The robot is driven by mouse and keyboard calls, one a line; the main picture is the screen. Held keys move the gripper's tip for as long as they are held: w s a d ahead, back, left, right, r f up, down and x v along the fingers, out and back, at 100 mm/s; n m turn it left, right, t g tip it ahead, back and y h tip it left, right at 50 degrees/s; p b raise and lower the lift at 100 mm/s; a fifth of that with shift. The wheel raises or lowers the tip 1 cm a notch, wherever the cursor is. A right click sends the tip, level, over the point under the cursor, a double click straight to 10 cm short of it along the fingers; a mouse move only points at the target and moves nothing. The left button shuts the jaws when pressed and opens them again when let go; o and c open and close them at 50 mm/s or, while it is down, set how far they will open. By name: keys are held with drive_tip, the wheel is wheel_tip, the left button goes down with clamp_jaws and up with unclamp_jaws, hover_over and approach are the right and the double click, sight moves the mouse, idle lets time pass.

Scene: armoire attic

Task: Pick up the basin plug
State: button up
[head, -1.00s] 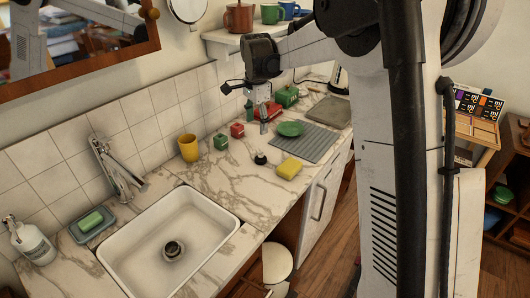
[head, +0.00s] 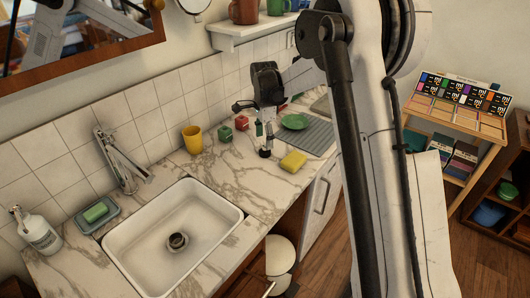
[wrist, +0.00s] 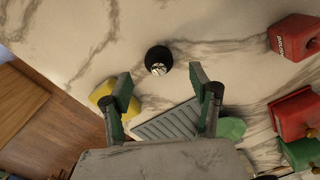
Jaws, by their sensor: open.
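The basin plug is a small round black piece with a pale, shiny top. It stands on the marble counter in the head view (head: 265,153) and in the wrist view (wrist: 157,60). My gripper (head: 265,138) points down just above it in the head view and hides part of it. In the wrist view my gripper (wrist: 164,95) has its two green-padded fingers spread wide with nothing between them. The plug shows just beyond the fingertips, roughly centred across the gap. I see no contact between fingers and plug.
A yellow sponge (head: 293,161), a grey ribbed mat (head: 320,138) and a green dish (head: 294,121) lie close to the right. A red box (head: 241,123), green box (head: 225,134) and yellow cup (head: 192,139) stand behind. The white sink (head: 215,232) is at left.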

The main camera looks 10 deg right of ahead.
sight(265, 150)
wheel_tip(265, 150, down, 5)
drive_tip(key=shift+s, duration=0.1)
idle(0.3)
drive_tip(key=c, duration=1.2)
